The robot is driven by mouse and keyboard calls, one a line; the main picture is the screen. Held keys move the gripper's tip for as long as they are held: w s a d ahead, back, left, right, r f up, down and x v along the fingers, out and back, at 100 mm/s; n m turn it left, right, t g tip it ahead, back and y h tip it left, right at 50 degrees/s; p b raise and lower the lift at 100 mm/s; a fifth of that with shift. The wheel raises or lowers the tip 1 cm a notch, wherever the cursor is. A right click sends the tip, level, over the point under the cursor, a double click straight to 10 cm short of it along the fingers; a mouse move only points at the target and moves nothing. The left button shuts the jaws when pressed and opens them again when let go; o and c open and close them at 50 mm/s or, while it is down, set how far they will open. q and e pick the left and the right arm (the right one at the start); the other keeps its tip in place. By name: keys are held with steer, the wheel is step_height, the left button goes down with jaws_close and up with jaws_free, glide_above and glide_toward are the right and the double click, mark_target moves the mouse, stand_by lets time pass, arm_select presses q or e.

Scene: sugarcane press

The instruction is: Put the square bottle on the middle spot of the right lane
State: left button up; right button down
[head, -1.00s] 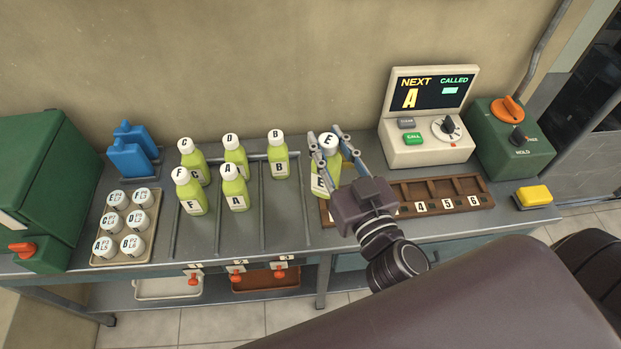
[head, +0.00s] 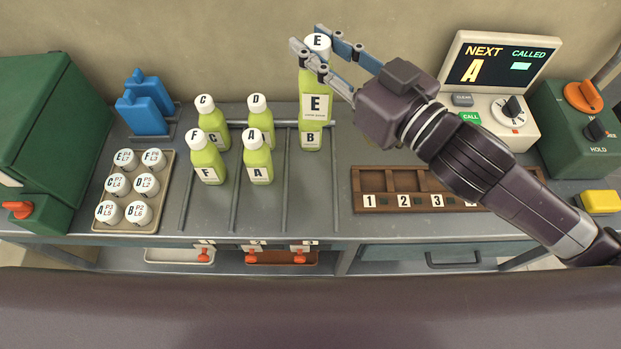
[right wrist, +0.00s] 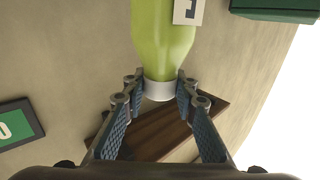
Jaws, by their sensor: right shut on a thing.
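A green square-looking bottle labelled E (head: 315,98) with a white cap hangs upright in my right gripper (head: 322,50), whose fingers close around its cap. In the right wrist view the bottle (right wrist: 162,35) shows with its cap between the two fingers (right wrist: 160,90). It is raised over the back of the right lane (head: 312,185) of the railed rack. Bottle B (head: 311,138) stands at the back of that lane, its upper part hidden behind bottle E. The lane's middle and front look bare. My left gripper is out of view.
Bottles C (head: 209,117), D (head: 258,117), F (head: 206,160) and A (head: 258,160) fill the left and middle lanes. A numbered wooden rack (head: 390,180) lies right of the lanes. A tray of white-capped items (head: 163,212) lies left. Thin metal rails separate the lanes.

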mark_target(322, 83)
steer(key=shift+s+a+f+n+g+y, duration=0.15)
steer(key=shift+a+f+n+g+y, duration=0.15)
steer(key=shift+a+y, duration=0.1)
steer(key=f, duration=0.1)
steer(key=f+b, duration=0.1)
steer(key=f, duration=0.2)
steer(key=shift+s+a, duration=0.1)
steer(key=shift+s, duration=0.15)
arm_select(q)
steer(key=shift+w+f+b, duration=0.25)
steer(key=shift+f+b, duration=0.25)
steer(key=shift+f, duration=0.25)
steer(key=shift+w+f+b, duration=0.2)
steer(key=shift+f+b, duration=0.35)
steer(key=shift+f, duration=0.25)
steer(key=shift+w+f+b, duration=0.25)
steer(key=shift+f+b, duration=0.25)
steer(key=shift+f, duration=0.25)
arm_select(e)
step_height(322, 83, down, 16)
steer(key=shift+f, duration=0.1)
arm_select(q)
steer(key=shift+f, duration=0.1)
arm_select(e)
steer(key=c, duration=1.5)
jaws_free()
steer(key=shift+c, duration=0.2)
